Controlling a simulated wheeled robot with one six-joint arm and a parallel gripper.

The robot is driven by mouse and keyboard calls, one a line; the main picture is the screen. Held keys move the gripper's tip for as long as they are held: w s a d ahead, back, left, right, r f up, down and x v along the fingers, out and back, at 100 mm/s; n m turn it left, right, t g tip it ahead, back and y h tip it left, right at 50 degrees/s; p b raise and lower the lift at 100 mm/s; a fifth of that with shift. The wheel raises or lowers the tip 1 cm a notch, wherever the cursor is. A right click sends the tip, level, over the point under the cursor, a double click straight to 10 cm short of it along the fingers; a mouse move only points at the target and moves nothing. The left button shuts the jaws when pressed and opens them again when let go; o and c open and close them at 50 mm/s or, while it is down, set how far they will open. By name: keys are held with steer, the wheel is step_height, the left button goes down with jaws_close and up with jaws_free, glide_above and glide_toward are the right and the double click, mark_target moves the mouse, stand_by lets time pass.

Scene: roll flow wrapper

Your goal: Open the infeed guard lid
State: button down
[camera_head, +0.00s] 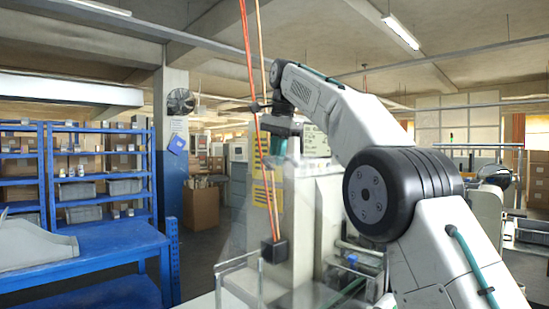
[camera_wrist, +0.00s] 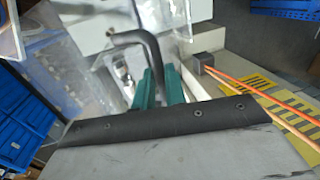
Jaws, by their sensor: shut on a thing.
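The infeed guard lid is a clear pane (camera_wrist: 88,65) at the left of the wrist view. In the head view it is a faint see-through sheet below my gripper, its edges hard to make out. A black bent bar handle (camera_wrist: 130,38) runs from the pane to between the teal fingers of my gripper (camera_wrist: 158,84). The fingers are shut on the handle. In the head view my gripper (camera_head: 276,148) is high over the machine, partly behind the hanging cords. The lid's angle is unclear.
Red and orange cords (camera_head: 258,110) hang in front of my gripper down to a dark box (camera_head: 274,250). The machine body (camera_head: 315,215) stands behind and below. A blue bench (camera_head: 90,245) and blue shelves (camera_head: 100,165) are at the left, with open floor between.

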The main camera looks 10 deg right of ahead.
steer(key=shift+w+f, duration=0.25)
steer(key=shift+f, duration=0.05)
